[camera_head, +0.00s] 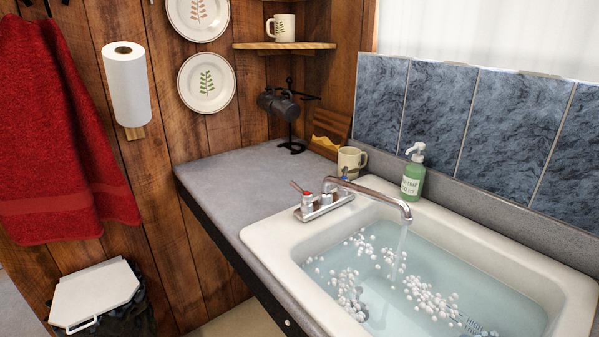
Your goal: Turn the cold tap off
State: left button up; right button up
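A chrome mixer tap (326,204) stands at the far left corner of the white sink (275,240). Its spout (375,194) reaches right over the basin, and water (402,243) runs from its end. The cold handle (345,174), with a blue mark, is behind the spout's base, close to a beige mug. The hot handle (306,198), with a red mark, is nearer. The basin holds bluish water with white foam bubbles (430,300). Neither of my grippers is in view.
A green soap bottle (412,180) and the beige mug (351,162) stand behind the tap. The grey counter (235,185) left of the tap is mostly clear. A mug rack (290,120) stands at its back. A red towel (55,130) and paper roll (127,85) hang left.

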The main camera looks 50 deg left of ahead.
aim_at(344, 177)
jog(key=u, duration=1.4)
jog(key=i+j+u, duration=0.65)
jog(key=i+j, duration=0.25)
jog(key=i, duration=0.05)
